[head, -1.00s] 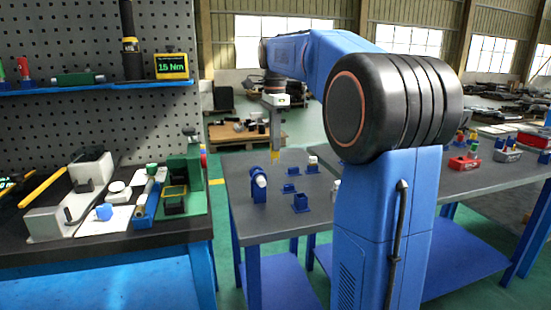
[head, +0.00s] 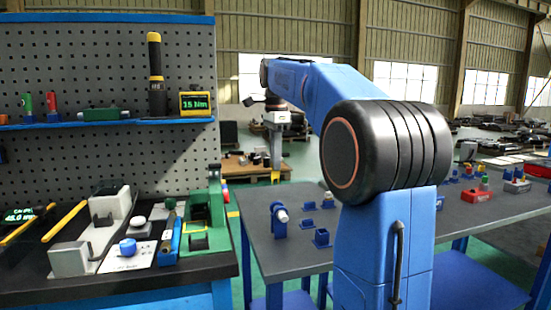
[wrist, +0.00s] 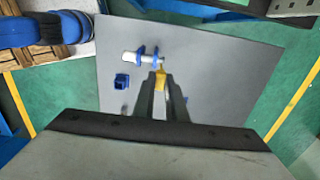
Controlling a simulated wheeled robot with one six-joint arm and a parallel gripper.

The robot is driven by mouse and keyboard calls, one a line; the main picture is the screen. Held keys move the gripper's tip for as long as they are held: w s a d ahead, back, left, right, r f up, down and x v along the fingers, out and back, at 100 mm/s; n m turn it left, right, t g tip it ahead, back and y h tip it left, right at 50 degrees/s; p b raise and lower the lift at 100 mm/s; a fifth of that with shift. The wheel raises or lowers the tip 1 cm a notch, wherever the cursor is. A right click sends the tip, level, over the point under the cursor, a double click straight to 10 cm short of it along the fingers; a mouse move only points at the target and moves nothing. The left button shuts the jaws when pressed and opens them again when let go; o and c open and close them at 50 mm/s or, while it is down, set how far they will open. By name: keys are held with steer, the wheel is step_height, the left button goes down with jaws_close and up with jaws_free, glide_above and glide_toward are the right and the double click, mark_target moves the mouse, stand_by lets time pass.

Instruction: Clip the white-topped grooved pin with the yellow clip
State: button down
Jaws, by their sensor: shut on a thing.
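My gripper (head: 275,170) is shut on the yellow clip (wrist: 160,80), which sticks out past the fingertips; the clip also shows in the head view (head: 275,178). It hangs above the far left part of the grey table. In the wrist view a white pin (wrist: 130,57) lies sideways in a blue holder (wrist: 141,54), just beyond the clip and apart from it. In the head view a blue stand with a white round end (head: 282,215) is near the table's left edge. Grooves on the pin are too small to make out.
Small blue blocks (head: 321,238) stand on the grey table (head: 290,262). A workbench with a pegboard (head: 100,60) and a green fixture (head: 207,225) is at the left. Red and blue holders (head: 476,195) stand on the table at the right.

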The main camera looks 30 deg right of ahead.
mark_target(276, 177)
steer(key=shift+f, duration=2.5)
steer(key=shift+f, duration=1.8)
steer(key=c, duration=1.7)
jaws_free()
steer(key=shift+r, duration=2.5)
step_height(276, 177, up, 12)
